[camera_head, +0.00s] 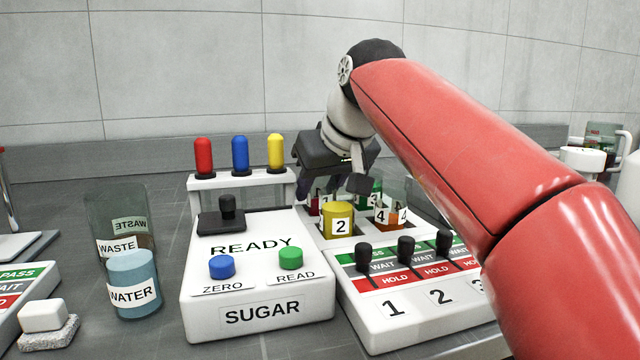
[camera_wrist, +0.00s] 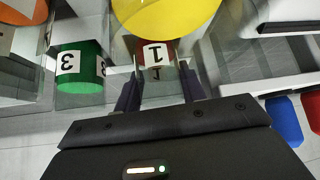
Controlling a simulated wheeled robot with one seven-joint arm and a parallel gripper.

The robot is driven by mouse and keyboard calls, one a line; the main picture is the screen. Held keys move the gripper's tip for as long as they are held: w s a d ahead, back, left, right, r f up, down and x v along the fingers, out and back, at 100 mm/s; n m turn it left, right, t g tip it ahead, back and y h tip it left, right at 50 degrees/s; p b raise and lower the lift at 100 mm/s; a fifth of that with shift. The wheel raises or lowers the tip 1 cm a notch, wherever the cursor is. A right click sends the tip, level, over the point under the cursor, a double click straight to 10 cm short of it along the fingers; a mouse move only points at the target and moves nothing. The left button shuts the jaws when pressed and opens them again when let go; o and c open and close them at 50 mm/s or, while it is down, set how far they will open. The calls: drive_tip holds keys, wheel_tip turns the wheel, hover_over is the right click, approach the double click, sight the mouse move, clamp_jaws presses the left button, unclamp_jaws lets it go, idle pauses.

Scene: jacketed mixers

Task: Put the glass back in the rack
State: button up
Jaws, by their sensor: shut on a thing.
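My gripper (camera_head: 328,184) is over the back left of the white rack (camera_head: 345,243), pointing down. In the wrist view its two dark fingers (camera_wrist: 161,90) are shut on the glass labelled 1 (camera_wrist: 156,56), which has red contents. That glass is partly hidden in the head view (camera_head: 314,207), behind the yellow glass 2 (camera_head: 338,222). I cannot tell whether its base is seated in the rack or raised. Green glass 3 (camera_wrist: 78,70) and orange glass 4 (camera_head: 389,216) stand close beside it.
The SUGAR unit (camera_head: 262,280) with red, blue and yellow bulbs stands left of the rack. A lever panel (camera_head: 410,275) is in front. The WATER glass (camera_head: 133,285) and WASTE glass (camera_head: 118,215) stand at left. Neighbouring glasses leave little room.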

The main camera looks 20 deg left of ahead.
drive_tip(key=o, duration=1.1)
drive_tip(key=shift+o, duration=0.2)
drive_tip(key=shift+o, duration=0.5)
drive_tip(key=shift+s+a, duration=0.15)
drive_tip(key=shift+c, duration=0.5)
drive_tip(key=shift+r, duration=0.15)
drive_tip(key=shift+o, duration=0.4)
wheel_tip(320, 180, up, 6)
drive_tip(key=p, duration=0.6)
drive_tip(key=shift+o, duration=1.2)
drive_tip(key=shift+r+p, duration=0.15)
drive_tip(key=shift+p, duration=0.25)
drive_tip(key=shift+f, duration=0.25)
